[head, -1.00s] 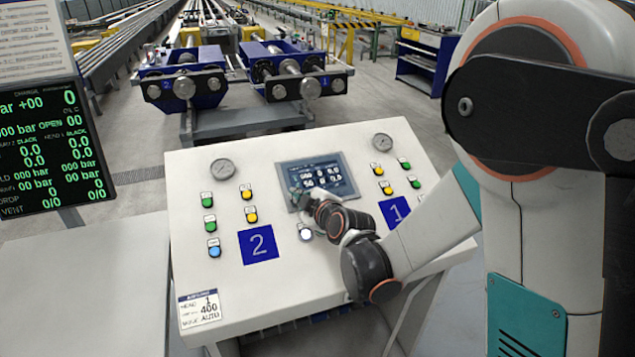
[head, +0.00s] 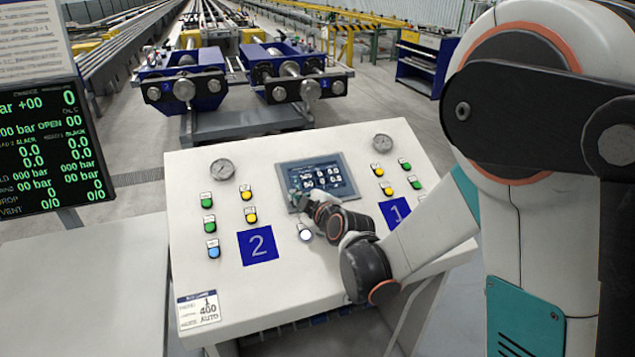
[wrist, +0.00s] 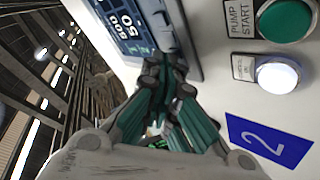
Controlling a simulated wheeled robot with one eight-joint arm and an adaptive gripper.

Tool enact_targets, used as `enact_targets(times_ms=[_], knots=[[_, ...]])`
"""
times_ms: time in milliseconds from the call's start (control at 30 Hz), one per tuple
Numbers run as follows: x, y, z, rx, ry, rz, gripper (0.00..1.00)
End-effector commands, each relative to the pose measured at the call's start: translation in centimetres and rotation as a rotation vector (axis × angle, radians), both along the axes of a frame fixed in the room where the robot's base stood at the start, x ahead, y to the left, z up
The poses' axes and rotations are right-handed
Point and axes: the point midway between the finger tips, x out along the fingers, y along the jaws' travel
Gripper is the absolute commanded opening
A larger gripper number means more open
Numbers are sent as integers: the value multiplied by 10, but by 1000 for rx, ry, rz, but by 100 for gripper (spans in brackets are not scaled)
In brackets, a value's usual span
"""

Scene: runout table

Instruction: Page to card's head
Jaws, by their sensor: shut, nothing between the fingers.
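The card (head: 198,309) is a white label at the panel's lower left. It reads a 1, 400 and a mode line with AUTO; its head line looks like HEAD 1. The display (head: 328,172) is a dark screen with pale figures in the panel's upper middle. It also shows in the wrist view (wrist: 130,28), cut off by the frame, with 50 and 800 legible. My gripper (head: 296,198) is shut and empty at the screen's lower left corner. In the wrist view its fingertips (wrist: 168,68) are close by the screen's edge; I cannot tell whether they touch.
A lit white button (head: 305,235) lies just below my gripper. Coloured buttons flank the screen, with blue plates 2 (head: 258,245) and 1 (head: 394,212) below them. Two gauges sit at the top. A black readout (head: 45,150) stands at left.

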Motion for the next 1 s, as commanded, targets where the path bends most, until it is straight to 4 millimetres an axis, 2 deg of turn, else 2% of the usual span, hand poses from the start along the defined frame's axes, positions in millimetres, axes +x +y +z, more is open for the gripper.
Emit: enact_targets(times_ms=[267, 633, 1000], knots=[[0, 0, 1, 0, 0, 0, 0], [-6, -2, 16, 0, 0, 0, 0], [-7, -2, 17, 0, 0, 0, 0]])
